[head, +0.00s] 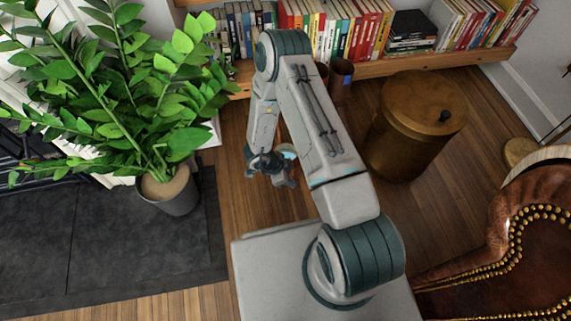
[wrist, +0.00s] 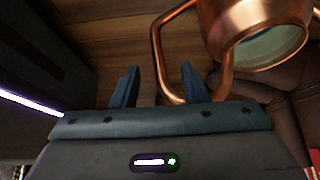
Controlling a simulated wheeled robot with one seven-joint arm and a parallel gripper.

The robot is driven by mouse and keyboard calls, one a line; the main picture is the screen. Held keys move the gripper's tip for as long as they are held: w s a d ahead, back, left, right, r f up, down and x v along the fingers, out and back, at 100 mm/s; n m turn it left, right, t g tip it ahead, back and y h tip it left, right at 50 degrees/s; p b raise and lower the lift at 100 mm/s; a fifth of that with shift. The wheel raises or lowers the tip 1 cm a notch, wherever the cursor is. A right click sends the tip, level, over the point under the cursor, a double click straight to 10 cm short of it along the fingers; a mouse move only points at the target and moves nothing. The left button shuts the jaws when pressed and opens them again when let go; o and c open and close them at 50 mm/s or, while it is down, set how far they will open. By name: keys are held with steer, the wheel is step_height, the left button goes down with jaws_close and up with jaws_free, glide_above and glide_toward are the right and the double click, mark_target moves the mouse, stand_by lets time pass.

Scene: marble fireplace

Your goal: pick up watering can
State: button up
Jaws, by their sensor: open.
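The watering can (wrist: 262,28) is shiny copper and shows at the top right of the wrist view, with its round opening and a looped handle (wrist: 158,50). My gripper (wrist: 160,86) is open. In the wrist view, the left bar of the handle runs between the two fingers, and the right finger appears inside the loop. I cannot tell the exact depth or whether the fingers touch it. In the head view, my gripper (head: 271,172) hangs low over the wood floor, and the can is mostly hidden behind my arm.
A potted plant (head: 170,192) stands to the left on dark tiles. A round wooden drum table (head: 410,125) stands to the right. A brown leather chair (head: 530,240) is at the lower right.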

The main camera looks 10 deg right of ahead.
steer(key=x, duration=0.3)
steer(key=shift+b, duration=0.35)
steer(key=shift+r, duration=0.1)
jaws_close()
steer(key=shift+w+r, duration=0.1)
steer(key=shift+w, duration=0.05)
stand_by(0.7)
